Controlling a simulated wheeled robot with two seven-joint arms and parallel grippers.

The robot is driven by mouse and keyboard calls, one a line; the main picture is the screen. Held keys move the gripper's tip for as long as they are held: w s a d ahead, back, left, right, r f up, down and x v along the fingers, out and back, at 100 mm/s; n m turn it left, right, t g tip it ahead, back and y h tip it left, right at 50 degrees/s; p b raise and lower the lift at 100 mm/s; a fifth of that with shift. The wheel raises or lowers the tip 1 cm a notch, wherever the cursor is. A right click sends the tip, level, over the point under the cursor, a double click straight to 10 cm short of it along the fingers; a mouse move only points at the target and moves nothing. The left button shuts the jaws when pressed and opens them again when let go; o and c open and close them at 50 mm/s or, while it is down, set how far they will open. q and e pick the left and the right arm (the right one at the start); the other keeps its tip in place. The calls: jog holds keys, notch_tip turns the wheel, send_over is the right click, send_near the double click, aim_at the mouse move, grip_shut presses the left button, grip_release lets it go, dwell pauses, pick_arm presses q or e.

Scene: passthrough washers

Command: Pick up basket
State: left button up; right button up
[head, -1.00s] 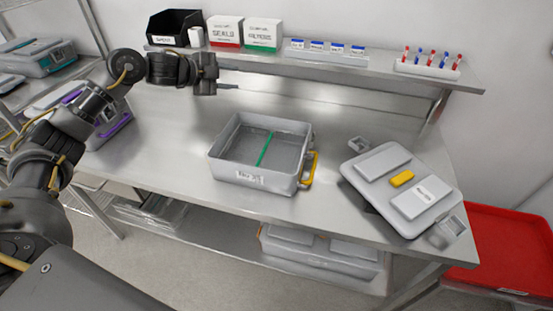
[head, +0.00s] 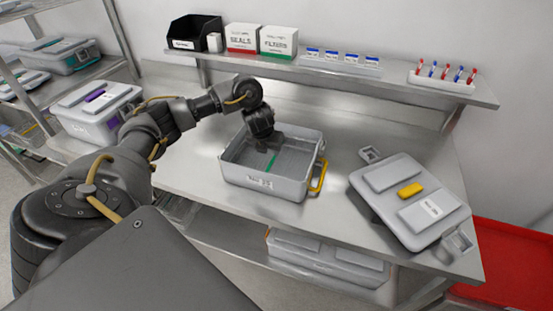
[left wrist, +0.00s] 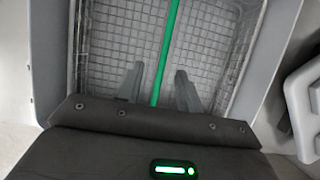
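A wire mesh basket (head: 293,160) sits inside the open grey tub (head: 263,181) on the steel bench. A green bar (head: 271,162) runs across the basket, and the mesh (left wrist: 117,45) and bar (left wrist: 170,45) show clearly in the left wrist view. My left gripper (head: 266,148) points down over the tub. In the left wrist view its two fingers (left wrist: 159,84) are apart, one on each side of the green bar. I cannot tell how far the fingertips are above the bar. My right gripper is not in view.
The tub has a yellow handle (head: 318,176) on its right side. A grey lid (head: 409,199) with a yellow latch lies to the right. A shelf behind holds a black bin (head: 193,31), boxes (head: 278,41) and a tube rack (head: 440,80). Bare bench (head: 195,150) lies left of the tub.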

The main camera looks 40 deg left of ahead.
aim_at(274, 157)
pick_arm(q)
jog(key=shift+b+x, duration=0.5)
jog(key=shift+x, duration=1.1)
jog(key=x, duration=0.5)
jog(key=shift+w+d+r, duration=0.15)
jog(key=shift+w, duration=0.15)
jog(key=shift+c, duration=0.2)
grip_shut()
